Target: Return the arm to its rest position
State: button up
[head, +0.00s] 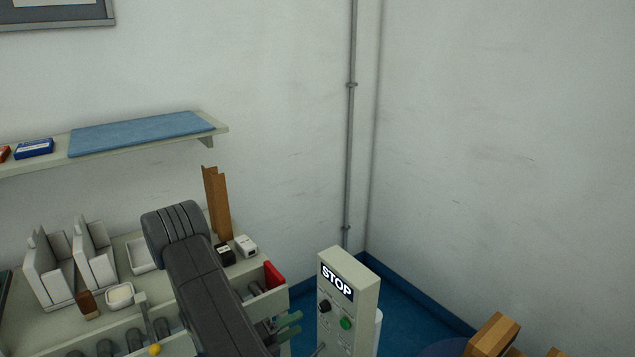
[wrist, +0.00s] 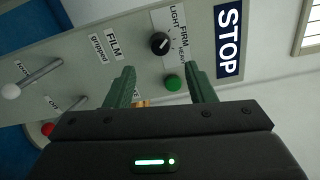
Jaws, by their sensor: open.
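My arm (head: 200,280) reaches from the lower middle of the head view, over the bench's right end. My gripper (head: 297,324) is at its end, with green fingers close to the left side of a pale control box (head: 360,283). In the wrist view my gripper (wrist: 160,70) is open, with nothing seen between its fingers. The box's face (wrist: 140,50) fills the space ahead, with a STOP label (wrist: 228,40), a black knob (wrist: 160,43) and a green button (wrist: 173,83) near the fingertips. I cannot tell whether the fingers touch it.
The bench (head: 45,325) holds white holders (head: 95,262), a white dish (head: 120,296) and small boxes (head: 245,245). A brown upright piece (head: 217,203) stands behind my arm. A wall shelf (head: 215,128) is above. Wooden blocks (head: 492,335) are lower right. Levers (wrist: 40,75) stick out from the box.

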aim_at(321, 310)
jog(key=shift+p+x, duration=0.4)
jog(key=shift+x, duration=3.45)
jog(key=b+v, duration=0.2)
jog(key=v, duration=1.2)
jog(key=p+x, duration=0.2)
jog(key=x, duration=1.2)
jog(key=shift+d, duration=0.15)
jog(key=shift+f+m, duration=0.1)
jog(key=shift+m, duration=0.3)
jog(key=shift+m+b, duration=0.6)
jog(key=shift+m, duration=0.2)
jog(key=m+b, duration=0.1)
jog(key=m, duration=0.3)
jog(key=shift+b, duration=0.3)
jog(key=m+b, duration=0.1)
jog(key=m, duration=0.3)
jog(key=shift+m+b, duration=0.5)
jog(key=shift+m, duration=1.4)
